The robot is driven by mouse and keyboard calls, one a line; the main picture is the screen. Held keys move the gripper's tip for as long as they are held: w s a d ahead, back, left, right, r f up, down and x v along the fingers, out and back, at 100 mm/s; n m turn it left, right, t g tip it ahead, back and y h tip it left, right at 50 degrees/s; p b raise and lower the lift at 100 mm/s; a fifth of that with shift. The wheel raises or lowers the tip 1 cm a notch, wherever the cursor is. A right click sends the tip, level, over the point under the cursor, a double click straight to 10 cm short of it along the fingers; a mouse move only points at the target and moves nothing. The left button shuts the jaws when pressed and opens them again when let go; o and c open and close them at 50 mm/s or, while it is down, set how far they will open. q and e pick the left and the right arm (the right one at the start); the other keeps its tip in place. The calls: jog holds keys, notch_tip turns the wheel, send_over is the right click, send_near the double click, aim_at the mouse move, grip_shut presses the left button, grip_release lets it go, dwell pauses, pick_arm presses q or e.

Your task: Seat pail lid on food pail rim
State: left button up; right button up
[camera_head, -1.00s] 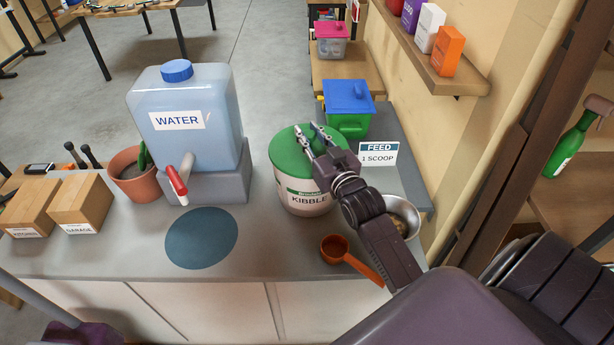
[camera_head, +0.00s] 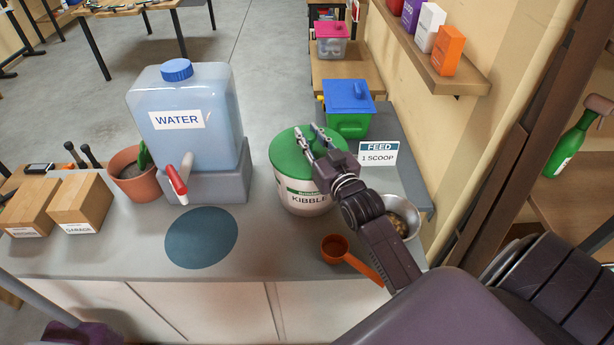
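The food pail (camera_head: 300,198) is a white tub labelled KIBBLE, standing on the grey counter. The green pail lid (camera_head: 287,158) lies over its top. It looks level on the rim, but my gripper covers its right part and I cannot tell if it is fully down all round. My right gripper (camera_head: 308,139) is over the lid, with its two fingers apart and pointing toward the lid's middle. Whether the fingers touch a knob on the lid is hidden. My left gripper is not clearly in view; only a purple part of mine shows at the bottom left.
A water dispenser (camera_head: 190,115) with a red tap stands left of the pail. An orange scoop (camera_head: 335,248) and a metal bowl (camera_head: 402,213) are near my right arm. A blue round mat (camera_head: 201,238) lies bare at front left.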

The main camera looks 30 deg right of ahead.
jog(key=o, duration=0.5)
jog(key=shift+s+f, duration=0.1)
jog(key=s, duration=0.4)
jog(key=s+a, duration=0.1)
jog(key=s, duration=0.2)
jog(key=s+a, duration=0.1)
jog(key=s, duration=0.3)
jog(key=shift+s, duration=0.35)
